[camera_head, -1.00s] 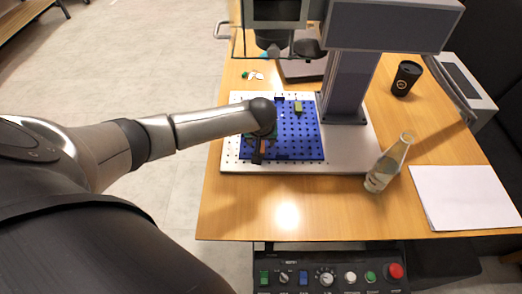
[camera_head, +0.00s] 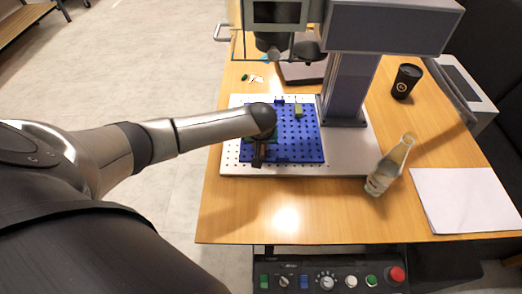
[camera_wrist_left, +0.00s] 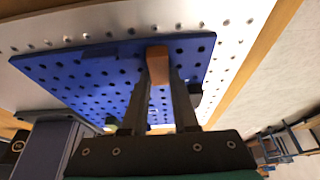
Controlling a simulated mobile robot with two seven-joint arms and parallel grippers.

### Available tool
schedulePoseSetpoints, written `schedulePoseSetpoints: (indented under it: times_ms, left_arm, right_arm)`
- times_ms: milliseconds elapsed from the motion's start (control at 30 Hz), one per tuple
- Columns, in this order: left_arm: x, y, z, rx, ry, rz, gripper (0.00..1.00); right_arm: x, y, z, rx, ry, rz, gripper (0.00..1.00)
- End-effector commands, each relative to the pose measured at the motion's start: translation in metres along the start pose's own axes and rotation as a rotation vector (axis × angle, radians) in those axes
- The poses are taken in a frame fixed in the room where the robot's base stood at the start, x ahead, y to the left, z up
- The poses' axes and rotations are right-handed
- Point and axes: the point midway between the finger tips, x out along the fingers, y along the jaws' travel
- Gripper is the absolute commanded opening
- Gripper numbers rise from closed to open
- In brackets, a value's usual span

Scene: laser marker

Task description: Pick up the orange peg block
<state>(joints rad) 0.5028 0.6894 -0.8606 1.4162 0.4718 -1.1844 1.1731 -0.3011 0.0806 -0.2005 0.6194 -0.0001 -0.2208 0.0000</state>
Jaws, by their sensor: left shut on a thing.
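The orange peg block (camera_wrist_left: 158,67) is between the two fingers of my left gripper (camera_wrist_left: 160,66) in the left wrist view, and the fingers are shut on it. The block is over the blue pegboard (camera_wrist_left: 75,70); I cannot tell whether it still touches the board. In the head view my left gripper (camera_head: 258,157) is at the left side of the blue pegboard (camera_head: 302,148), and my wrist hides most of the block there. My right gripper is not in view.
An olive block (camera_head: 298,112) and a small blue block (camera_head: 279,101) are at the board's far side. The marker's column (camera_head: 346,85) stands behind on the right. A glass bottle (camera_head: 388,168), a black cup (camera_head: 405,80) and white paper (camera_head: 466,198) are to the right.

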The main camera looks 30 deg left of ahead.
Motion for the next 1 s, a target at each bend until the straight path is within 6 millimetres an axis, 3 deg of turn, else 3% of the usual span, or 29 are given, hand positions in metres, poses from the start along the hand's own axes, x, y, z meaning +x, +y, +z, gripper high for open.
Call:
schedulePoseSetpoints:
  times_ms: [433,800,1000]
  left_arm:
    - [-0.004,0.000,-0.002,0.000,0.000,0.000,0.00]
    - [-0.069,0.000,-0.029,-0.001,0.001,0.002,0.00]
    - [-0.090,0.000,-0.038,-0.001,0.001,0.001,0.00]
  right_arm:
    - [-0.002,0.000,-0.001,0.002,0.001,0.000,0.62]
    - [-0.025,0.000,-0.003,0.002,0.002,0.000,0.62]
    - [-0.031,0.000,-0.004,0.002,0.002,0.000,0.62]
